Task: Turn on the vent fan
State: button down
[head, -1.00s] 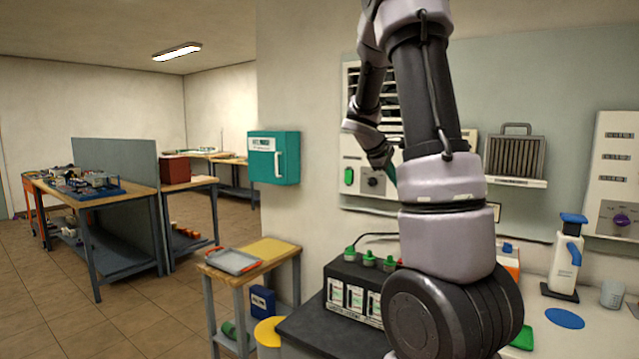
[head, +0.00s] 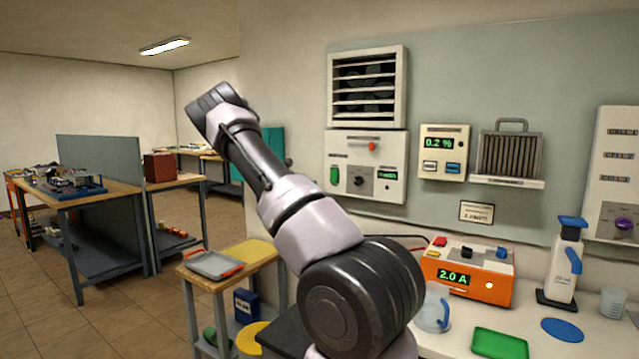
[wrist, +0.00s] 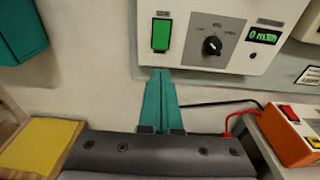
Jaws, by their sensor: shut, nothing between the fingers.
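The vent fan (head: 365,85) sits behind white louvres on the wall in the head view. Below it is a white control box (head: 345,150) with a green switch (head: 334,175), a black knob (head: 357,180), a red part and a small green display. The wrist view shows the green switch (wrist: 161,35), the knob (wrist: 211,45) and a display (wrist: 263,36) that seems to read 0. My gripper (wrist: 160,73) is shut and empty, its teal fingers pointing up just below the green switch. I cannot tell whether they touch the box. In the head view I cannot make out the fingers.
A meter reading 0.2 % (head: 444,150) hangs right of the control box. An orange unit reading 2.0 A (head: 467,275), a jug (head: 432,308) and a pump bottle (head: 566,262) stand on the bench. A teal wall box (wrist: 22,30) is left of my gripper.

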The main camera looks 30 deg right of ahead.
aim_at(333, 181)
jog(key=shift+w, duration=0.1)
jog(key=x, duration=1.4)
